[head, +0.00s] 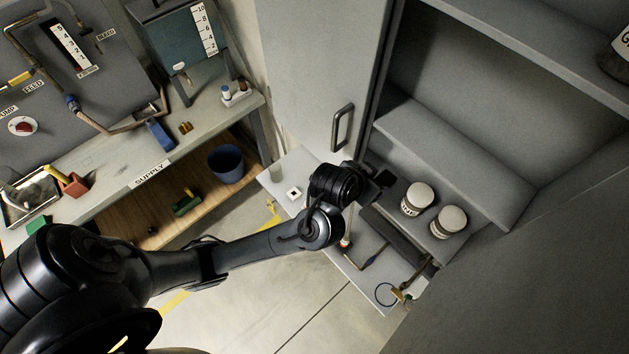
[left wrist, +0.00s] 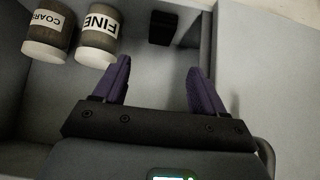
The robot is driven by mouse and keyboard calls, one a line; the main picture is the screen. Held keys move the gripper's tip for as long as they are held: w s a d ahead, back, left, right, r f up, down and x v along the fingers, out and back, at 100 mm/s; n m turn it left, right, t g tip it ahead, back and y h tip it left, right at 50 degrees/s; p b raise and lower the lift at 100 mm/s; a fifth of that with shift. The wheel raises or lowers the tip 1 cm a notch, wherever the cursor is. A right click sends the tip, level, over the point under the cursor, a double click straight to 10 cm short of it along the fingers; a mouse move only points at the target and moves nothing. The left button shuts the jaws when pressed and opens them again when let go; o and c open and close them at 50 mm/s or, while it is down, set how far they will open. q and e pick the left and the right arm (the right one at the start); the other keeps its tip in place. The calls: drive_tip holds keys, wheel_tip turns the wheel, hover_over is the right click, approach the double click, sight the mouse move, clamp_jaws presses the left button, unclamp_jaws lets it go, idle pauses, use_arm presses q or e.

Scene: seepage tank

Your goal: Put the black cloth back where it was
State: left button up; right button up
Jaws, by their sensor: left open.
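A small black block-like thing (left wrist: 162,28) lies on the grey cabinet surface beyond my left fingertips; it looks like the folded black cloth, but its texture is too dark to be sure. In the head view a dark patch (head: 384,180) shows beside my wrist, and I cannot tell whether it is that thing or part of my gripper. My left gripper (left wrist: 155,82) is open, with nothing between its purple fingers, and stands apart from the black thing. In the head view my wrist largely hides the fingers. My right gripper is not in view.
Jars labelled FINE (left wrist: 97,36) and COARSE (left wrist: 47,34) stand left of the black thing in the wrist view. A pale shelf (head: 345,278) at the cabinet front carries small tools. The cabinet door (head: 312,75) stands open. A bench (head: 110,160) is at the left.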

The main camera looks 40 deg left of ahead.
use_arm(q)
drive_tip(key=s+a+f+g, duration=0.1)
drive_tip(key=s+f, duration=0.2)
drive_tip(key=s, duration=0.4)
drive_tip(key=s+a+f+m+g, duration=0.1)
drive_tip(key=s+a+f+g, duration=0.1)
drive_tip(key=s, duration=0.6)
drive_tip(key=s+a+f+g, duration=0.1)
drive_tip(key=s+f, duration=0.4)
drive_tip(key=s, duration=0.3)
drive_tip(key=shift+a+g, duration=0.15)
drive_tip(key=shift+g, duration=0.25)
drive_tip(key=shift+r, duration=0.1)
wheel_tip(320, 180, up, 20)
drive_tip(key=p, duration=2)
wheel_tip(320, 180, down, 75)
drive_tip(key=b, duration=7.4)
drive_tip(key=shift+r, duration=0.2)
drive_tip(key=shift+r, duration=0.1)
